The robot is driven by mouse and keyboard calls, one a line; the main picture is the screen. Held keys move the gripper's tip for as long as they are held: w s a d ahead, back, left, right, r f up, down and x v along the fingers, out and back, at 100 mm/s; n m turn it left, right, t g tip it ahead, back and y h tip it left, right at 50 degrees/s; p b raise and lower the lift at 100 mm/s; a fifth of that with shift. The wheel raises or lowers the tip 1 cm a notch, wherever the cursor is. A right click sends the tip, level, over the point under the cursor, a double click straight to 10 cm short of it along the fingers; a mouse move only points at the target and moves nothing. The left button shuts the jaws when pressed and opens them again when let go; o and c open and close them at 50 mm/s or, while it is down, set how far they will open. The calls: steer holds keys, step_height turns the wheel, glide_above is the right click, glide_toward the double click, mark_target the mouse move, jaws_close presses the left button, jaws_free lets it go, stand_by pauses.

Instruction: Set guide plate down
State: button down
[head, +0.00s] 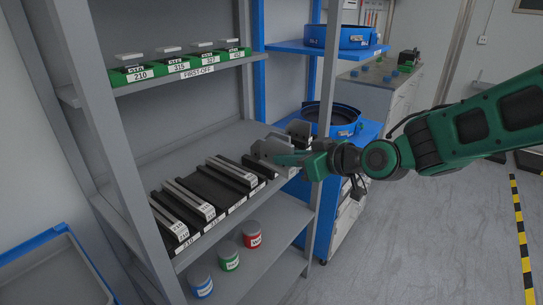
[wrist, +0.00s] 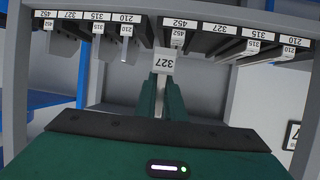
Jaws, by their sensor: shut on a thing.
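My gripper (wrist: 162,100) is shut on a guide plate labelled 327 (wrist: 164,62), whose front end shows between the green fingers in the wrist view. In the head view my gripper (head: 288,158) is at the right end of the middle shelf, by the black slotted rack (head: 208,188). In the wrist view the held plate is near the slot label 452 (wrist: 179,23). I cannot tell whether it touches the rack.
A shelf post (head: 326,100) stands close to my gripper. Above is a shelf with green labelled holders (head: 132,75); below are blue, green and red cans (head: 229,260). Blue shelves with round blue rings (head: 332,117) stand behind. Open floor (head: 430,235) lies to the right.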

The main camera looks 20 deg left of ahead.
steer(key=w+d+f+m+t+h, duration=0.2)
steer(key=w+d+f+m+h, duration=0.2)
steer(key=d, duration=1)
steer(key=w+d+f+m+t+h, duration=0.2)
steer(key=w+d+f, duration=0.4)
steer(key=w+d, duration=0.4)
steer(key=w+d+f+m+t+h, duration=0.2)
steer(key=w+d+f+m+h, duration=0.3)
steer(key=d, duration=1.3)
steer(key=w+f+m, duration=0.1)
steer(key=w, duration=0.1)
steer(key=shift+w+t+h, duration=0.3)
steer(key=shift+t, duration=0.1)
